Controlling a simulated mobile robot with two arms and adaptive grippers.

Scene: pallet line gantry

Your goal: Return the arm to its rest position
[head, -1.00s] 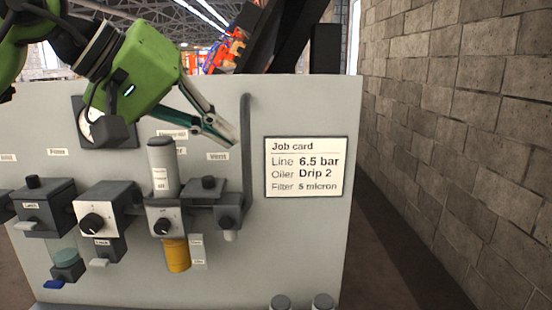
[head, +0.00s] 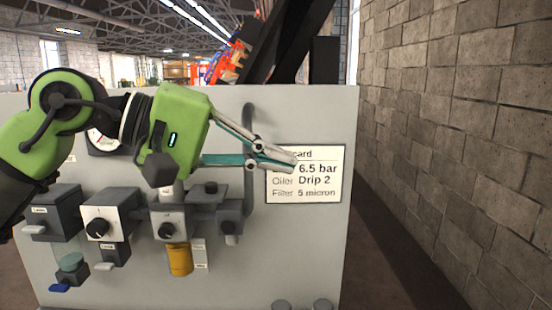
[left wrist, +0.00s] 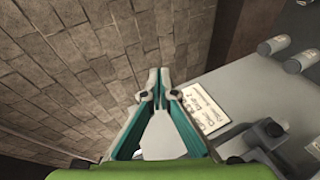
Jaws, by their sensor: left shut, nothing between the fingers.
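My left gripper (head: 289,161) is shut and empty in the head view, its fingertips in front of the upper left part of the job card (head: 320,182). In the left wrist view the fingers (left wrist: 159,78) meet at their tips, with the job card (left wrist: 205,107) to their right. My green left arm (head: 62,110) comes in from the left and crosses the upper part of the grey panel. It hides part of the gauge (head: 103,137) and the upper part of the middle unit. My right gripper is not in view.
The grey panel (head: 300,245) carries several dark units with knobs (head: 97,228), a yellow bowl (head: 180,260) and a bent pipe (head: 249,118). A block wall (head: 460,130) stands to the right. Two grey cylinder tops (head: 322,304) show at the bottom.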

